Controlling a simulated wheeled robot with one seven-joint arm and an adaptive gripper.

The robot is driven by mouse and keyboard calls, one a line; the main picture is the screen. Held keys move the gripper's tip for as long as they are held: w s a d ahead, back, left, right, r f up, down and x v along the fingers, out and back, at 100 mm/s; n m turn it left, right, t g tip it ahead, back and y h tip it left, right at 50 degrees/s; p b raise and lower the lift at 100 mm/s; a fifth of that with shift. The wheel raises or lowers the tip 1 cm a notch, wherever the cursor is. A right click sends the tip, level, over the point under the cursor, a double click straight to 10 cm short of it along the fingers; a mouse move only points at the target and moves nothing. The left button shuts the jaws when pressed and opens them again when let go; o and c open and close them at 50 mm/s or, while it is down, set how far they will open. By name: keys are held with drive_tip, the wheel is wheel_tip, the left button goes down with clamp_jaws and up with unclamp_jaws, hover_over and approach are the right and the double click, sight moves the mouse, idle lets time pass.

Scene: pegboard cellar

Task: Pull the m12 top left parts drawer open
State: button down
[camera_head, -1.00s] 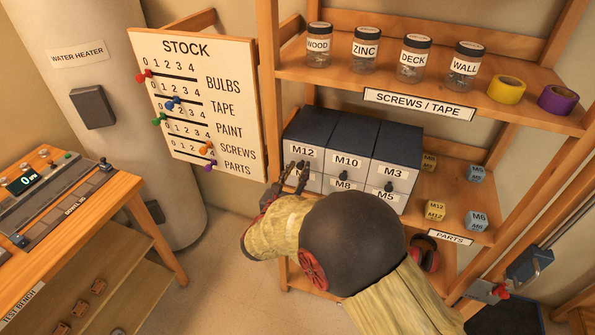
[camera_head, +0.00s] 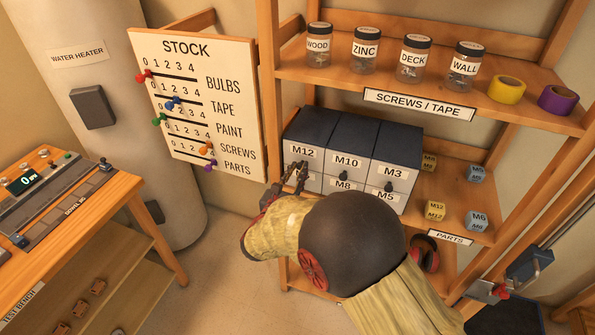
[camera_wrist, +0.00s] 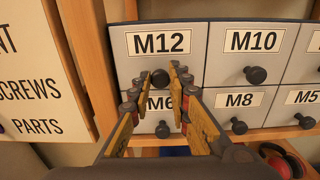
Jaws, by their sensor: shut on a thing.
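The M12 drawer (camera_wrist: 160,43) is the top left front of a grey parts cabinet (camera_head: 340,140), and its label also shows in the head view (camera_head: 302,153). In the wrist view the drawer's front looks level with its neighbour. My gripper (camera_wrist: 159,78) is at the M12 drawer's dark round knob (camera_wrist: 160,77), with one finger on each side, shut on it. In the head view my gripper (camera_head: 296,176) is at the cabinet's left end, and my arm hides part of the lower drawers.
The M10 drawer (camera_wrist: 252,42) is just right, with the M6 drawer (camera_wrist: 160,104) below. The stock board (camera_head: 200,95) and a wooden post (camera_wrist: 84,60) stand close on the left. Jars and tape rolls (camera_head: 507,90) are on the shelf above.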

drive_tip(key=p+v, duration=0.4)
drive_tip(key=v, duration=1.1)
drive_tip(key=shift+s, duration=0.1)
drive_tip(key=c, duration=1.7)
unclamp_jaws()
drive_tip(key=v, duration=1.2)
drive_tip(key=shift+r, duration=0.1)
